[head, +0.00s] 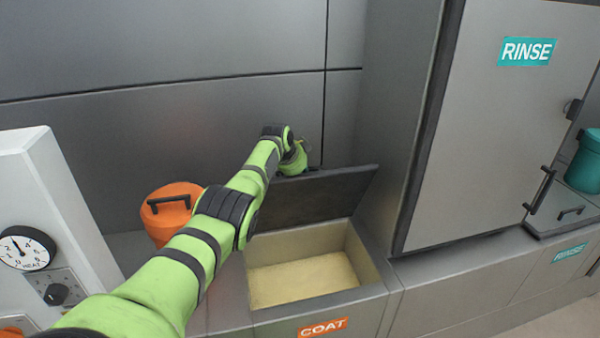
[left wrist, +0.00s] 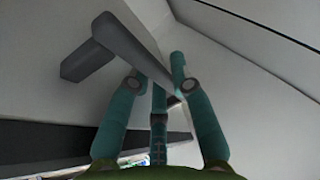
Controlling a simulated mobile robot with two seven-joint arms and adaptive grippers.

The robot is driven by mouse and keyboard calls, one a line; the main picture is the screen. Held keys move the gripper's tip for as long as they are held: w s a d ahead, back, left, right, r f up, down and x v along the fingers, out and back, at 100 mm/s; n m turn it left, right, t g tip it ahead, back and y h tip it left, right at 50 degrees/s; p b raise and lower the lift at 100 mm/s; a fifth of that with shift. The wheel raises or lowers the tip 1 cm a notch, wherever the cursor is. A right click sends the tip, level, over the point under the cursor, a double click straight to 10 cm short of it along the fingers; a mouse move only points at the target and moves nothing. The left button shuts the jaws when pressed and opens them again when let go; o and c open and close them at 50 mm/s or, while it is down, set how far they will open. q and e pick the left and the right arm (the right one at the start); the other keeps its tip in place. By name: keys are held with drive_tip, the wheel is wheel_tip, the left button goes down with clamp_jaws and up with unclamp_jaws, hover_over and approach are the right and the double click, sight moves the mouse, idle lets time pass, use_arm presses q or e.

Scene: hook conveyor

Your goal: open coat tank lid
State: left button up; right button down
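The coat tank (head: 375,290), with an orange COAT label (head: 323,327) on its front, is open at the top and shows a pale yellow inside. Its dark lid (head: 315,197) is raised and tilted back, underside facing me. My left gripper (head: 297,160) is at the lid's upper edge, partly hidden behind it. In the left wrist view, the left gripper's teal fingers (left wrist: 155,75) are spread apart. A dark grey bar handle (left wrist: 130,48) runs by the fingertips; I cannot tell whether they touch it. My right gripper is out of view.
An orange lidded container (head: 172,212) stands left of the tank, beside my left arm. A white panel with a gauge (head: 27,248) is at far left. A tall grey RINSE cabinet (head: 480,130) stands to the right, with a teal container (head: 585,165) beyond.

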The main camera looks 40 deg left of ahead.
use_arm(q)
drive_tip(key=shift+o, duration=0.8)
drive_tip(key=shift+r, duration=0.15)
